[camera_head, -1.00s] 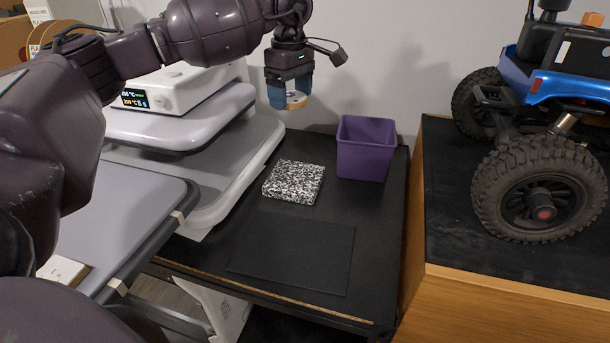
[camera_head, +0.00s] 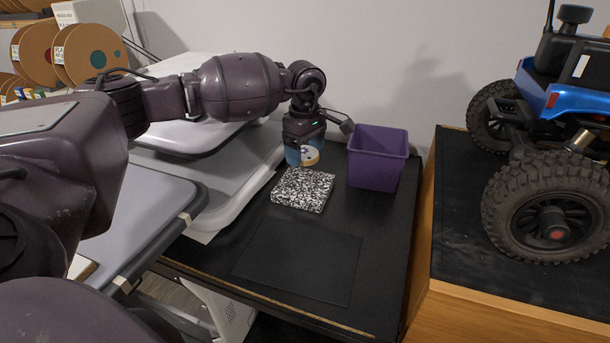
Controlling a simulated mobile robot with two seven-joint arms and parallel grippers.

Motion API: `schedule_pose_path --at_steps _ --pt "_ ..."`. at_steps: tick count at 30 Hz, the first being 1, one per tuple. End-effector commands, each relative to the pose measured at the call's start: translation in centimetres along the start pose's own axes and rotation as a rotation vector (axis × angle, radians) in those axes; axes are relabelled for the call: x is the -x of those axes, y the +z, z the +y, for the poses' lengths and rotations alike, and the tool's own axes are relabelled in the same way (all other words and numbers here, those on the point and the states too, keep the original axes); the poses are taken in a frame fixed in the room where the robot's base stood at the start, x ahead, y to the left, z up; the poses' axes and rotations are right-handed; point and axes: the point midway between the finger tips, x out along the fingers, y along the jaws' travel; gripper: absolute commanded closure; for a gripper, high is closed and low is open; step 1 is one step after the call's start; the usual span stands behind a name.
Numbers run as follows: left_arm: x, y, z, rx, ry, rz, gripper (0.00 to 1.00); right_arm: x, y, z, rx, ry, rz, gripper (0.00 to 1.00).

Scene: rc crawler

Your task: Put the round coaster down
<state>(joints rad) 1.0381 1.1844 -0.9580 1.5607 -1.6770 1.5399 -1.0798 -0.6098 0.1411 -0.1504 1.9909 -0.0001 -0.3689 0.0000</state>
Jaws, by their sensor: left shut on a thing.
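The round coaster (camera_head: 311,155) is a small pale disc with a tan rim. My left gripper (camera_head: 303,160) is shut on it, with blue fingers pointing down. It is over the back of the black table (camera_head: 240,220), just behind a black-and-white speckled block (camera_head: 303,189) and left of a purple bin (camera_head: 376,160). I cannot tell whether the coaster touches the table or hangs a little above it. Part of the coaster is hidden by the fingers. My right gripper is not in view.
A thin black mat (camera_head: 300,259) lies at the table's front. A wooden stand (camera_head: 470,305) with a blue crawler (camera_head: 560,190) rises on the right. A grey-white machine (camera_head: 235,165) stands on the left. Spools (camera_head: 88,50) stand at the back left.

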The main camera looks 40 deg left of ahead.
Motion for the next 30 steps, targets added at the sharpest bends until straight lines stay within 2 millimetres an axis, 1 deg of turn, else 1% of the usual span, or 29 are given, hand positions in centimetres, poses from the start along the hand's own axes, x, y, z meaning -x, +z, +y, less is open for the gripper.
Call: schedule_pose_path --at_steps 1,3,8,11,19,22,30 --pt "-0.7 0.0 0.0 0.000 -0.001 -0.001 0.48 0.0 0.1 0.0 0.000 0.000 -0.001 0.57" --pt "-1.3 0.0 0.0 0.001 -0.001 0.000 0.48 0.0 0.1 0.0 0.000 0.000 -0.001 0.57" --pt "-2.0 0.0 0.0 0.001 0.001 0.000 0.48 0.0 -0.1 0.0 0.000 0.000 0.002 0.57" --pt "-2.9 0.0 0.0 0.001 -0.001 0.000 0.48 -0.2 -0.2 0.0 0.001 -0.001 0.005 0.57" --pt "-7.0 0.0 0.0 0.001 -0.002 -0.001 0.48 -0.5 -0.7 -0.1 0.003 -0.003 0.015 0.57" --pt "-7.5 0.0 0.0 0.000 0.000 0.000 0.48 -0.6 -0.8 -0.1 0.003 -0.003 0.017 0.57" --pt "-7.6 0.0 0.0 0.000 0.000 0.000 0.48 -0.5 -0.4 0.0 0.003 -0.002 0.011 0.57"
